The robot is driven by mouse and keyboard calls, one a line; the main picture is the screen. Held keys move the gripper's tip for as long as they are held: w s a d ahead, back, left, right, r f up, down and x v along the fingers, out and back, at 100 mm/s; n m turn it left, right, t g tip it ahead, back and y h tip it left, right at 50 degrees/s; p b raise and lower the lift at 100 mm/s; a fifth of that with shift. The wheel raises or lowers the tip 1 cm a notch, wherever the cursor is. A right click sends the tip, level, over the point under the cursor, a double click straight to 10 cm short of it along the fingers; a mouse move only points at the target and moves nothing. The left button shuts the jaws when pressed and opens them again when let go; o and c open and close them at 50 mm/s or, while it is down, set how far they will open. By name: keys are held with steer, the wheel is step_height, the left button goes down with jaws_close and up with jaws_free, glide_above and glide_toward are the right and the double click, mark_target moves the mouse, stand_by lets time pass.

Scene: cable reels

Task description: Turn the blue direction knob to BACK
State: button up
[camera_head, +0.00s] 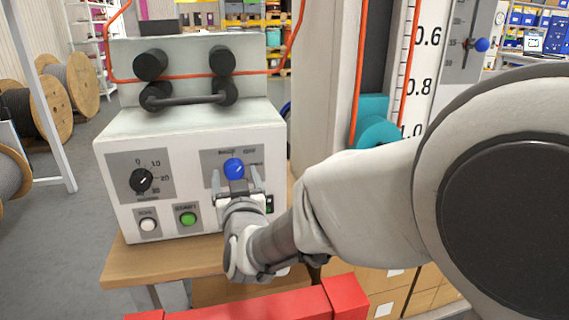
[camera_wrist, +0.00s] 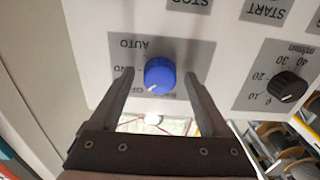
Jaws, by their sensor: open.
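The blue direction knob (camera_head: 234,168) sits on a grey plate (camera_head: 217,161) on the right half of the white control box (camera_head: 200,133). In the wrist view, where lettering is upside down, the blue knob (camera_wrist: 160,73) shows a white mark at its lower left edge. The labels around it are partly hidden or too small to read surely. My gripper (camera_head: 237,178) is open in front of the plate. In the wrist view its two fingers (camera_wrist: 157,78) stand either side of the knob, with a visible gap on both sides.
A black dial (camera_head: 141,180), a white button (camera_head: 148,225) and a green button (camera_head: 188,218) are on the same panel. Black rollers (camera_head: 150,65) and an orange cable (camera_head: 180,76) are above. A scaled column (camera_head: 427,70) stands right. A red bar (camera_head: 275,305) lies in front.

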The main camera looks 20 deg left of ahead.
jaws_close()
stand_by(0.5)
steer(key=n, duration=0.4)
steer(key=shift+n, duration=2.4)
